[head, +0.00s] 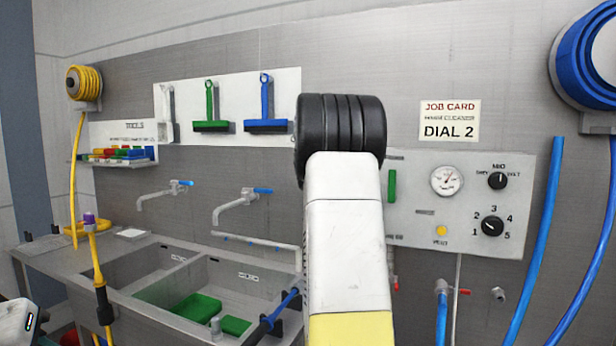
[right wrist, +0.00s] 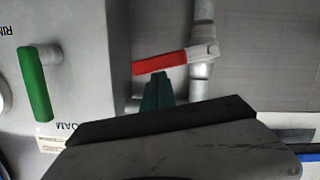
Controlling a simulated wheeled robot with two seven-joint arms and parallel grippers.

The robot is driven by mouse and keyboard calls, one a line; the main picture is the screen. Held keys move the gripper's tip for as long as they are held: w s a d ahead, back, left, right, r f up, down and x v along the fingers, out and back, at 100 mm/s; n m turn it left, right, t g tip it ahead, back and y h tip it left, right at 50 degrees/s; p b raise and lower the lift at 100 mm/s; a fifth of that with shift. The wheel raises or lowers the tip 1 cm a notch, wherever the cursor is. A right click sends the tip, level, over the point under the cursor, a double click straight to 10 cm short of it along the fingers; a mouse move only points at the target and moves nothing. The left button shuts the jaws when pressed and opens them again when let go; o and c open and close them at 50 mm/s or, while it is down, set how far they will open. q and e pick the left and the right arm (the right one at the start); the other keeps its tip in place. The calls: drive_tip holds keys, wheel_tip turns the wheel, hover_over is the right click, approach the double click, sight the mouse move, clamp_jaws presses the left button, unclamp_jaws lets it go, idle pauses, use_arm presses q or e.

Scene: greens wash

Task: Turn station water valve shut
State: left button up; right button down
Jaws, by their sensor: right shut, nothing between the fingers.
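In the right wrist view, which appears upside down, a red-handled lever (right wrist: 160,63) sits on a pale grey vertical pipe (right wrist: 201,85). The lever lies nearly level across the picture, pointing left from the pipe, so it is crosswise to it. My right gripper (right wrist: 158,82) is shut and empty, its dark green fingertips right at the lever's edge; I cannot tell whether they touch. In the head view my right arm hides the right gripper and most of this valve; a bit of red (head: 395,284) shows beside the arm.
The control panel (head: 470,165) has a green handle (head: 392,186), gauge and dials; the handle also shows in the wrist view (right wrist: 36,82). Another red handle (head: 463,291) is on a pipe below it. Blue hoses (head: 535,240) hang right. The sink (head: 150,268) and taps are left.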

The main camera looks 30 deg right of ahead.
drive_tip(key=shift+s+d+f+m, duration=0.2)
drive_tip(key=shift+f+m, duration=0.1)
drive_tip(key=shift+f, duration=0.15)
drive_tip(key=shift+s+d+f+m, duration=0.1)
drive_tip(key=shift+s+f+m, duration=0.05)
drive_tip(key=shift+f+m, duration=0.2)
drive_tip(key=shift+f, duration=0.25)
drive_tip(key=s+a+r, duration=0.6)
drive_tip(key=a+r, duration=0.1)
drive_tip(key=s+a+f+n+g+y, duration=0.1)
drive_tip(key=s+a+f+n+y, duration=0.2)
drive_tip(key=s+a, duration=0.6)
drive_tip(key=s+a+f+n+g+y, duration=0.1)
drive_tip(key=s+a+f+n+y, duration=0.2)
drive_tip(key=a, duration=1)
drive_tip(key=s+a+f+n+g+y, duration=0.1)
drive_tip(key=s+a+f+n+y, duration=0.2)
drive_tip(key=s+a+f+y, duration=0.5)
drive_tip(key=s+a+f, duration=0.3)
drive_tip(key=s, duration=0.5)
drive_tip(key=shift+s+a+f+n, duration=0.2)
drive_tip(key=shift+f+n, duration=0.05)
drive_tip(key=shift+n, duration=0.1)
